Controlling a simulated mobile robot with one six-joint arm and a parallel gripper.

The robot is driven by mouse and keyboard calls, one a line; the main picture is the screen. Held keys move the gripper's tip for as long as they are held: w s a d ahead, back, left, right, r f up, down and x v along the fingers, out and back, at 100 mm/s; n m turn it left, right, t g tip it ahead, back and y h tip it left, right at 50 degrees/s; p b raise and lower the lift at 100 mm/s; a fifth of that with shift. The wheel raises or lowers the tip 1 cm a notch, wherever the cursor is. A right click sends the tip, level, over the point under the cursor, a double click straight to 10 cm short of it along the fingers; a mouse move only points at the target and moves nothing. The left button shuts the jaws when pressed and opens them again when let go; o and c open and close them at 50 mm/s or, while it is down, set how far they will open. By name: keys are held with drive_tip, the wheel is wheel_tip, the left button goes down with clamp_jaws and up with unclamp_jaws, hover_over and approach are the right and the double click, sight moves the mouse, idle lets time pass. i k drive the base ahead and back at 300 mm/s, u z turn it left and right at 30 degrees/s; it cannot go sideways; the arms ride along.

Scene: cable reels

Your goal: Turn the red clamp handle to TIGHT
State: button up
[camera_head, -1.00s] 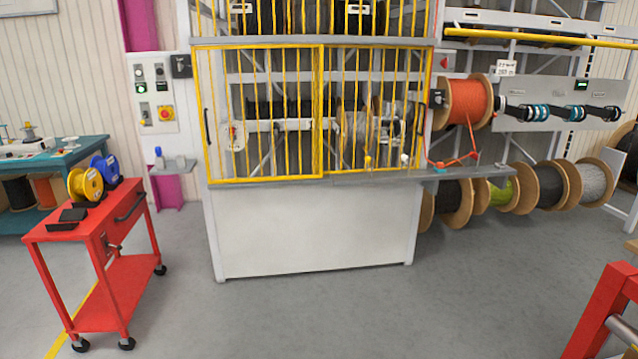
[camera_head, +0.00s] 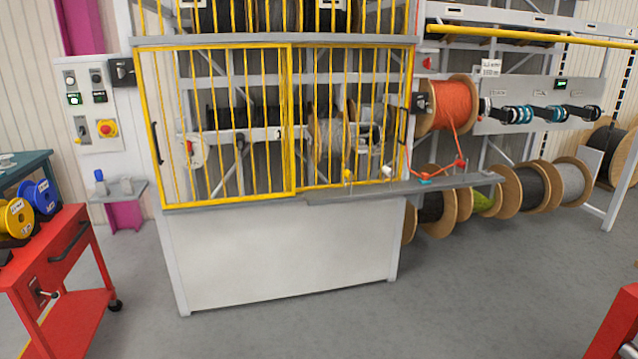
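I cannot pick out the red clamp handle or a TIGHT marking with certainty. A small red-orange piece (camera_head: 460,163) sits at the right end of the grey ledge, below the orange cable reel (camera_head: 449,104); it may be cable or a handle, too small to tell. A small lever (camera_head: 45,294) is on the front of the red cart at the left. My gripper is not in view.
A yellow barred guard (camera_head: 228,125) fronts the machine above a white cabinet (camera_head: 285,255). The red cart (camera_head: 70,270) stands left; a red frame (camera_head: 615,330) cuts into the lower right. Grey floor (camera_head: 400,325) is clear between them.

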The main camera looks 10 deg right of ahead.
sight(427, 62)
drive_tip(key=z, duration=0.35)
drive_tip(key=i, duration=1.5)
drive_tip(key=z, duration=0.35)
drive_tip(key=k, duration=0.6)
drive_tip(key=u, duration=0.4)
drive_tip(key=i, duration=1.4)
drive_tip(key=z, duration=0.25)
